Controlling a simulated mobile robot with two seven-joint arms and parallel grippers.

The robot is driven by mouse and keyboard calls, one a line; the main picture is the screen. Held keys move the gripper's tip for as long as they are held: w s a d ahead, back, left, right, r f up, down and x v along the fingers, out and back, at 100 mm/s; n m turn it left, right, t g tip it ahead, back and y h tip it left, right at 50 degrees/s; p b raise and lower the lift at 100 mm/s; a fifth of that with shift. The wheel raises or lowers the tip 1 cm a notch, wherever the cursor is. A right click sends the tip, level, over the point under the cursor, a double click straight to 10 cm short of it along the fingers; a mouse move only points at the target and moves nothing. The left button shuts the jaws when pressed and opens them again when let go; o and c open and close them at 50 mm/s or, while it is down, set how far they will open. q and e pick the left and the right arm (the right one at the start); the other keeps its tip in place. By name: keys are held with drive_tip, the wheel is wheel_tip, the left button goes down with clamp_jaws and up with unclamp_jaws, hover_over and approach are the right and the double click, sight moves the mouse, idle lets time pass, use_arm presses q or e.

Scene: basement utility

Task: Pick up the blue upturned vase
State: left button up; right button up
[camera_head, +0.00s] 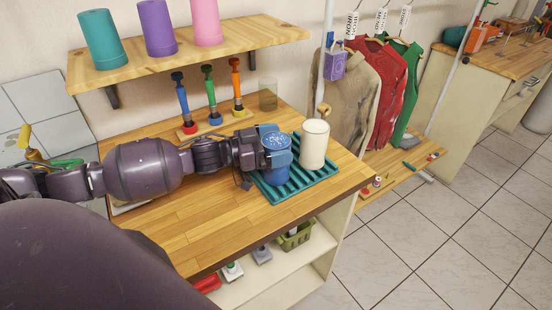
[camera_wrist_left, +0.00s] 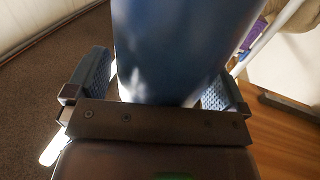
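The blue upturned vase (camera_head: 270,177) stands on a teal slatted rack (camera_head: 296,187) at the right end of the wooden counter. My left gripper (camera_head: 276,146) reaches it from the left, with a finger on each side of its upper part. In the left wrist view the vase (camera_wrist_left: 180,45) fills most of the space between the blue finger pads (camera_wrist_left: 157,85). I cannot tell whether both pads press on it. My right gripper is not in view.
A cream cylinder (camera_head: 314,144) stands close to the right of the vase on the rack. Colourful stamp-like tools (camera_head: 209,92) and a glass (camera_head: 267,94) stand behind. A shelf (camera_head: 188,53) with teal, purple and pink cups hangs above. The front of the counter (camera_head: 205,235) is clear.

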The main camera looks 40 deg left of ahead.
use_arm(q)
drive_tip(key=c, duration=0.9)
drive_tip(key=shift+c, duration=0.2)
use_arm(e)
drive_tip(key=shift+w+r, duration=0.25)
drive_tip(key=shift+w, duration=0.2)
use_arm(q)
drive_tip(key=shift+r, duration=0.1)
